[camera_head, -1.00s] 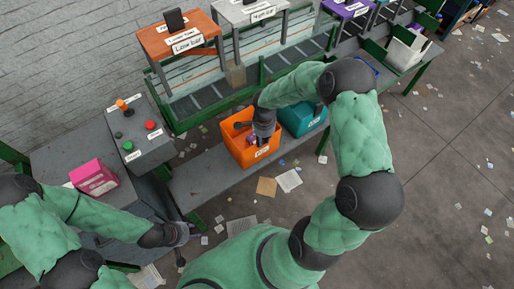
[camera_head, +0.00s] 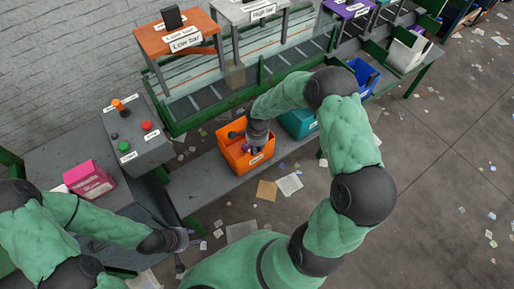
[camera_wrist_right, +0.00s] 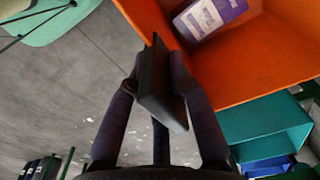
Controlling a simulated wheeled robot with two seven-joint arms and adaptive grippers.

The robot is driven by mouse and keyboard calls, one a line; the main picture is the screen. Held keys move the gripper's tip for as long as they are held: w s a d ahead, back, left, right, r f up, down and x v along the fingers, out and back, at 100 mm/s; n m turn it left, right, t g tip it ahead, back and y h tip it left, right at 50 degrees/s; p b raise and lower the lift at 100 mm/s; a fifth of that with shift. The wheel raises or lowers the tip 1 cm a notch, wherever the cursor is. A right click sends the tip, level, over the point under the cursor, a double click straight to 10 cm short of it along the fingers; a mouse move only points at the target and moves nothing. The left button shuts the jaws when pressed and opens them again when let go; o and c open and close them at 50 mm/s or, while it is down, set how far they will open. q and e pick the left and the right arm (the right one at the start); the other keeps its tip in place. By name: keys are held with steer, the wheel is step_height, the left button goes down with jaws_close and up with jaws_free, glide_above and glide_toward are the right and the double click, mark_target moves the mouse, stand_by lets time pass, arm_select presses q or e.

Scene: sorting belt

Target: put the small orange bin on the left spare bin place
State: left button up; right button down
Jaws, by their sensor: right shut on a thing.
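The small orange bin (camera_head: 234,159) is at the grey bench, left of a teal bin, with a white label on its front. It also shows in the right wrist view (camera_wrist_right: 265,65), with a purple-and-white item inside. My right gripper (camera_head: 256,138) reaches over the bin's right side. In the right wrist view its fingers (camera_wrist_right: 160,90) are shut on a dark plate at the bin's edge. Whether the bin's base touches the bench is hard to tell. My left gripper (camera_head: 180,240) hangs low at the left, away from the bin; its fingers are unclear.
The grey bench (camera_head: 207,183) is bare left of the orange bin. The teal bin (camera_head: 298,122) stands close on its right, and a blue bin (camera_head: 362,76) farther right. A pink box (camera_head: 89,181) and a control console (camera_head: 138,140) are at left. Green rails edge the conveyor behind.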

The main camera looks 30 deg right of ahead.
steer(key=c, duration=1.1)
jaws_free()
steer(key=shift+r+p, duration=0.2)
steer(key=shift+p, duration=0.15)
step_height(320, 180, up, 12)
steer(key=p, duration=0.4)
steer(key=shift+s+f, duration=0.1)
steer(key=shift+f, duration=0.15)
steer(key=s+a+f+n+y, duration=0.2)
steer(key=s+a+f+n, duration=0.15)
steer(key=a+f, duration=0.3)
steer(key=s+a+f+n+y, duration=0.2)
steer(key=s+a+f+n, duration=0.1)
steer(key=a+f+n, duration=0.3)
steer(key=shift+s+a+f+n, duration=0.7)
steer(key=shift+s+a+n, duration=0.25)
steer(key=shift+s, duration=0.8)
steer(key=shift+s+a+f+n, duration=0.7)
steer(key=shift+s+a+n, duration=0.15)
steer(key=shift+s, duration=0.85)
steer(key=shift+s+a+f+n, duration=0.7)
steer(key=shift+s+a+n, duration=0.25)
steer(key=shift+s, duration=0.8)
